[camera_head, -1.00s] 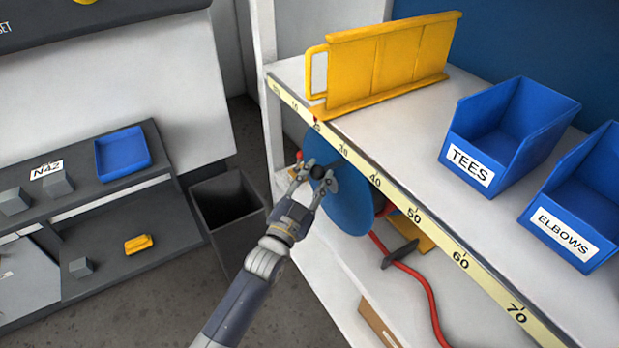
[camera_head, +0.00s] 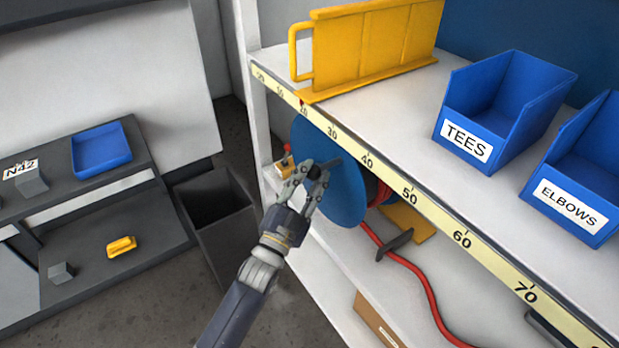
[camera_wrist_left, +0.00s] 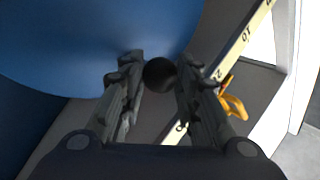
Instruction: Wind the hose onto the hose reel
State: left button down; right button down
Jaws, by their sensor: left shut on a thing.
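The hose reel has a blue round side disc (camera_head: 340,195) and stands on the shelf below the ruled edge. My left gripper (camera_head: 318,172) is shut on the reel's black crank knob, in front of the disc. The left wrist view shows the dark round knob (camera_wrist_left: 159,73) between the two fingers, with the blue disc (camera_wrist_left: 100,45) behind. The red hose (camera_head: 425,287) runs from the reel down to the right along the lower shelf. The reel's drum is mostly hidden by the disc and the upper shelf. My right gripper is not in view.
The upper shelf's ruled edge (camera_head: 435,214) passes just above the reel. A dark grey piece (camera_head: 395,245) lies at the hose. A yellow rack (camera_head: 370,50) and blue bins (camera_head: 505,110) stand above. A dark waste bin (camera_head: 215,210) stands left of the shelving.

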pick_arm(q)
jog(key=c, duration=1.2)
grip_release()
jog(key=v, duration=1.2)
